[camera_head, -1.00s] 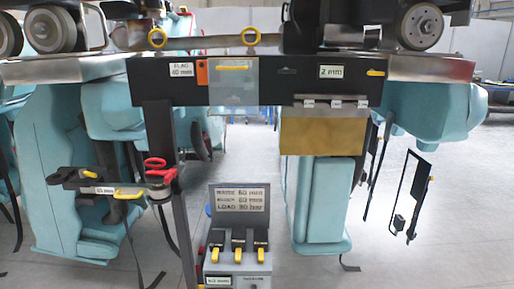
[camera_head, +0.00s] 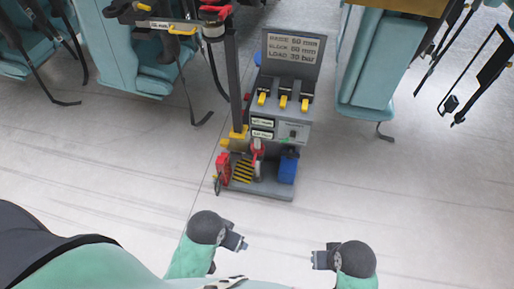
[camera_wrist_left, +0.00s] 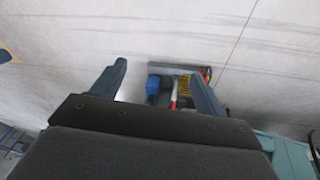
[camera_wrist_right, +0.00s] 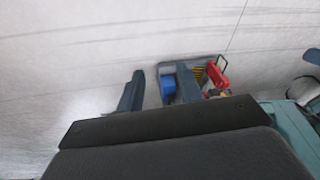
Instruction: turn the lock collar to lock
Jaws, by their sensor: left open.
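A red-handled part (camera_head: 215,12) tops the dark upright post (camera_head: 230,75) at the upper edge of the head view. I cannot tell for certain whether it is the lock collar. A second red part (camera_head: 258,149) sits low on the grey floor unit (camera_head: 268,190). My left gripper (camera_head: 243,243) is low in the head view, well short of the unit. In the left wrist view, its fingers (camera_wrist_left: 158,68) are apart and empty. My right gripper (camera_head: 315,260) is to its right. In the right wrist view, its fingers (camera_wrist_right: 160,70) are apart and empty.
The unit has a sign panel (camera_head: 291,50), yellow-tipped levers (camera_head: 283,102), a blue block (camera_head: 288,168) and a red part (camera_head: 223,170) at its left. A teal seat (camera_head: 375,75) hangs at upper right. Open floor (camera_head: 400,200) lies between my grippers and the unit.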

